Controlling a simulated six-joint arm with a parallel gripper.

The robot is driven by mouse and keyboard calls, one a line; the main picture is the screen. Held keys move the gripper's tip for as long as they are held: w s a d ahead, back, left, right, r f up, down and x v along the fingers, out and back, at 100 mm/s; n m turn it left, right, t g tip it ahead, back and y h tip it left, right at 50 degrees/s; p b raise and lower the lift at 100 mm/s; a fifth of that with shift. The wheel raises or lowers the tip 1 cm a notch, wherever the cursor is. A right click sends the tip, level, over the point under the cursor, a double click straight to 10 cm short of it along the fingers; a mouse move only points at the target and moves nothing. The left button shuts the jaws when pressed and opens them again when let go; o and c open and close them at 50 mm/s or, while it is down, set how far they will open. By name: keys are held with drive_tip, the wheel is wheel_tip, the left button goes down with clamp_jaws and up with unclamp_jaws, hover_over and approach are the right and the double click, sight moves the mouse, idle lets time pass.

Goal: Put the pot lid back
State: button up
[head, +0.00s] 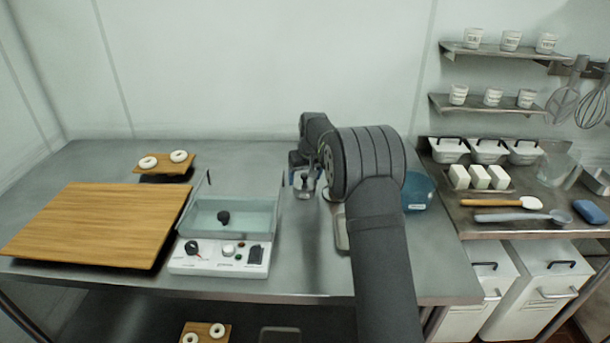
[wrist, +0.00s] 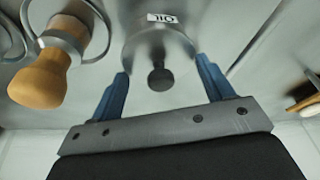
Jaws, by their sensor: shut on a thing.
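My gripper (wrist: 162,67) has its two blue fingers on either side of a silver metal piece (wrist: 160,45) with a dark round knob, and is shut on it. A label reading OIL shows just beyond it in the wrist view. I cannot tell whether the fingers hold the lid or the pot's body. In the head view this metal pot (head: 304,190) with its dark knob is at the back of the steel table, partly hidden by my arm. A clear, teal-tinted kettle basin (head: 254,217) stands left of it, with a dark round knob (head: 223,216) showing in it.
A white control box (head: 220,260) fronts the basin. A wooden board (head: 95,225) lies at left, with bagels (head: 179,156) on a small board behind. A wooden-handled tool (wrist: 42,80) lies close left in the wrist view.

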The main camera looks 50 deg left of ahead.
sight(309, 188)
drive_tip(key=shift+f, duration=0.15)
drive_tip(key=o, duration=1)
drive_tip(key=shift+o, duration=0.2)
drive_tip(key=v, duration=1.2)
drive_tip(key=shift+r, duration=0.4)
drive_tip(key=x, duration=1.2)
drive_tip(key=shift+f, duration=0.4)
drive_tip(key=shift+r, duration=0.35)
